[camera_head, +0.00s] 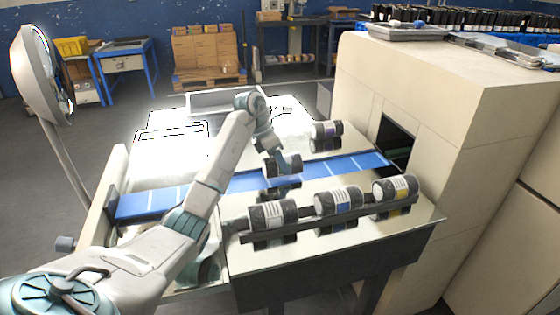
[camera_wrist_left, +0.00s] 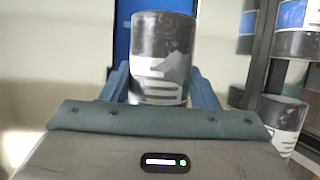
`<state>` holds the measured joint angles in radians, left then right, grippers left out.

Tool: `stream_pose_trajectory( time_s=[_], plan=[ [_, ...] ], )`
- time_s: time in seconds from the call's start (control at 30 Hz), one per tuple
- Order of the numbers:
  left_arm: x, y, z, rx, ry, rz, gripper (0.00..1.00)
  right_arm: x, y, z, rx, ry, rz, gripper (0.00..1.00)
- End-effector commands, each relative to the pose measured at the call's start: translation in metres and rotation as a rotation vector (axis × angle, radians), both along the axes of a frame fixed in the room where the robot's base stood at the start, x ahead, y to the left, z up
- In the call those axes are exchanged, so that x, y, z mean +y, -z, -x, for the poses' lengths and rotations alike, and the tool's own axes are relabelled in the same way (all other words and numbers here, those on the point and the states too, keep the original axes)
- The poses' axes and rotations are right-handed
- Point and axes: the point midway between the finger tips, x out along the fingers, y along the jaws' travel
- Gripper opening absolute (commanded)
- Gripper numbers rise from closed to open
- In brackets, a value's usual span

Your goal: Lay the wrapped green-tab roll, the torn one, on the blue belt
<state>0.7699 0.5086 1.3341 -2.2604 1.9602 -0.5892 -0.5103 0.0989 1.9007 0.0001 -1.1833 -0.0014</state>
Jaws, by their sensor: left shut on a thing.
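My left gripper (camera_head: 272,158) is shut on a dark roll (camera_head: 289,164) with a grey-and-white label, held above the blue belt (camera_head: 246,180). In the left wrist view the held roll (camera_wrist_left: 161,50) sits between the two fingers, and its label has a ragged, torn-looking edge. No green tab can be made out on it. A strip of the blue belt (camera_wrist_left: 122,40) shows behind the roll. My right gripper is not in view.
Three rolls lie in a row on a dark rack in front of the belt: one (camera_head: 272,216), a blue-tab roll (camera_head: 338,201) and a yellow-tab roll (camera_head: 395,188). Another roll (camera_head: 326,130) lies behind the belt. The belt enters a beige machine (camera_head: 450,100); its left stretch is clear.

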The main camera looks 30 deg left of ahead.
Motion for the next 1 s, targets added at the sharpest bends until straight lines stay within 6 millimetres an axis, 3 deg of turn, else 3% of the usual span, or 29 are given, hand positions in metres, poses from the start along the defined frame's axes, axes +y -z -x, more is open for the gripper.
stream_pose_trajectory(
  time_s=[0.77, 0.8, 0.9, 1.0],
  plan=[
    [0.000, 0.013, 0.000, -0.002, 0.000, 0.000, 0.16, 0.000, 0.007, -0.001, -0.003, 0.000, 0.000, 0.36],
    [0.000, 0.013, 0.000, -0.002, 0.000, 0.000, 0.58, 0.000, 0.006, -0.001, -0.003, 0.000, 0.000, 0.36],
    [0.000, 0.013, 0.000, -0.002, 0.000, 0.000, 0.78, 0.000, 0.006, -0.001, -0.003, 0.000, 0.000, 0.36],
    [0.000, 0.013, 0.000, -0.002, 0.000, 0.000, 0.80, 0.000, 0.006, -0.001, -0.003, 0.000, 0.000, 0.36]
  ],
)
